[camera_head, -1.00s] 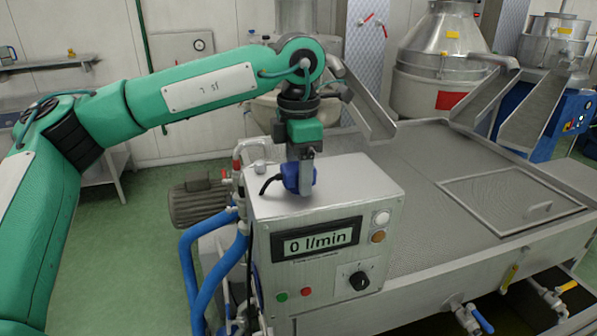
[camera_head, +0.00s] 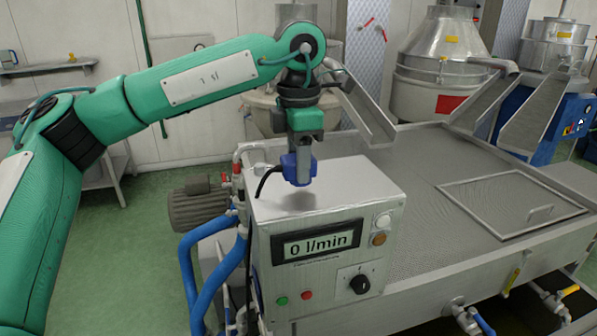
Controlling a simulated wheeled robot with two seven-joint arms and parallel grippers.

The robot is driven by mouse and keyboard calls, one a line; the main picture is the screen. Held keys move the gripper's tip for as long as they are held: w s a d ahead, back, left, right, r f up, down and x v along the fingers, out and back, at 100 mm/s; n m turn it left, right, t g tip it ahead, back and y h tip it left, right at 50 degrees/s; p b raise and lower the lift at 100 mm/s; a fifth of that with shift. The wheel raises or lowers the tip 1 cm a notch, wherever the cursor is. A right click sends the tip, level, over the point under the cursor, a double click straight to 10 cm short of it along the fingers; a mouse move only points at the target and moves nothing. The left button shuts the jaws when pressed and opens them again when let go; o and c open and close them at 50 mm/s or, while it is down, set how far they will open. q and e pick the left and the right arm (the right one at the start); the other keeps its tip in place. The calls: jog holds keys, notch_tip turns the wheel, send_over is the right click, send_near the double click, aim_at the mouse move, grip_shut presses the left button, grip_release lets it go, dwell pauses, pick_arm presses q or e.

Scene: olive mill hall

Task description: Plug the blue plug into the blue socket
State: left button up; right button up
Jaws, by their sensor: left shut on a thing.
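The blue plug (camera_head: 289,167) is in my left gripper (camera_head: 301,158), whose fingers are shut on it. A dark cable trails from the plug to the left. The gripper points down and holds the plug just above the top of the metal control box (camera_head: 340,186); a soft shadow lies on the box top below it. I cannot make out a blue socket in this view. My right gripper is not in view.
The box front carries a display reading 0 l/min (camera_head: 318,242), a black knob (camera_head: 359,283) and small buttons. Blue hoses (camera_head: 190,275) and a motor (camera_head: 197,207) are at its left. A metal tank with a hatch (camera_head: 512,200) extends right.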

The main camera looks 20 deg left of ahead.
pick_arm(q)
notch_tip(320, 180, up, 7)
jog(key=shift+d+f+b, duration=0.1)
jog(key=shift+b, duration=0.85)
notch_tip(320, 180, up, 11)
jog(key=p, duration=0.1)
